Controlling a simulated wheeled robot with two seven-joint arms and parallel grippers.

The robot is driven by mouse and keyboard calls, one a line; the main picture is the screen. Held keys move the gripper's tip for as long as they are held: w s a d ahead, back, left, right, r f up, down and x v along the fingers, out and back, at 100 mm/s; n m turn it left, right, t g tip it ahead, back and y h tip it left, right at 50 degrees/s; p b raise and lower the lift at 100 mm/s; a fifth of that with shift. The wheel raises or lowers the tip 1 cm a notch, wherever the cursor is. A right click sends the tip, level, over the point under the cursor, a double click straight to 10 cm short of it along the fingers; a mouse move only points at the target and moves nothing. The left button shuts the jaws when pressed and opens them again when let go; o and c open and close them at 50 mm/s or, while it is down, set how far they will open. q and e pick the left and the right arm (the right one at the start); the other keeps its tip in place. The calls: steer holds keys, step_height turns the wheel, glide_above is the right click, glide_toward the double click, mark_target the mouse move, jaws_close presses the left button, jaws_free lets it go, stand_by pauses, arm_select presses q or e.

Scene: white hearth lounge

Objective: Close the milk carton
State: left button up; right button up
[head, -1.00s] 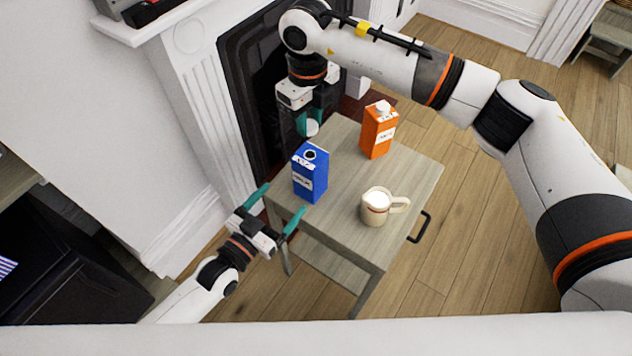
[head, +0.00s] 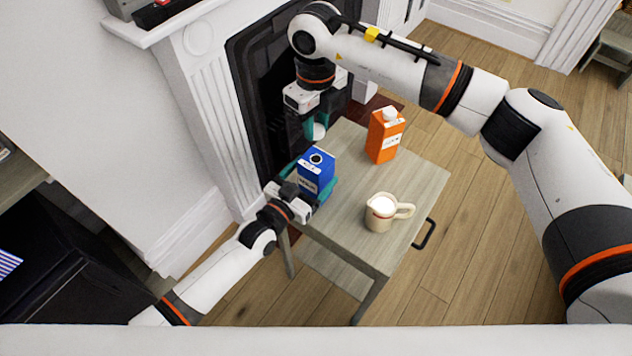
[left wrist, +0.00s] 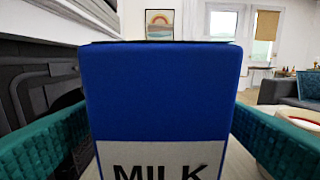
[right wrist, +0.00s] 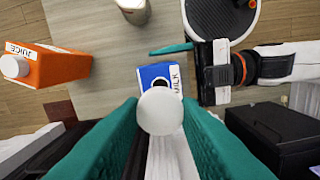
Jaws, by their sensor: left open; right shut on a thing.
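The blue milk carton (head: 316,172) stands upright on the small table, and its round top opening shows dark and uncapped. It also fills the middle of the left wrist view (left wrist: 160,95). My left gripper (head: 314,186) is open, with its teal fingers on either side of the carton; I cannot tell whether they touch it. My right gripper (head: 317,127) is shut on a white round cap (right wrist: 161,111), held above the table behind the carton. In the right wrist view the milk carton (right wrist: 155,72) lies just beyond the cap.
An orange juice carton (head: 384,138) with a white cap stands at the back of the table (head: 345,225). A cream jug (head: 380,212) with white contents stands near the right edge. The dark fireplace (head: 262,90) is close behind the right gripper.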

arm_select(q)
steer(key=shift+x, duration=0.85)
steer(key=c, duration=1.5)
arm_select(e)
glide_above(316, 159)
steer(key=shift+f, duration=2.5)
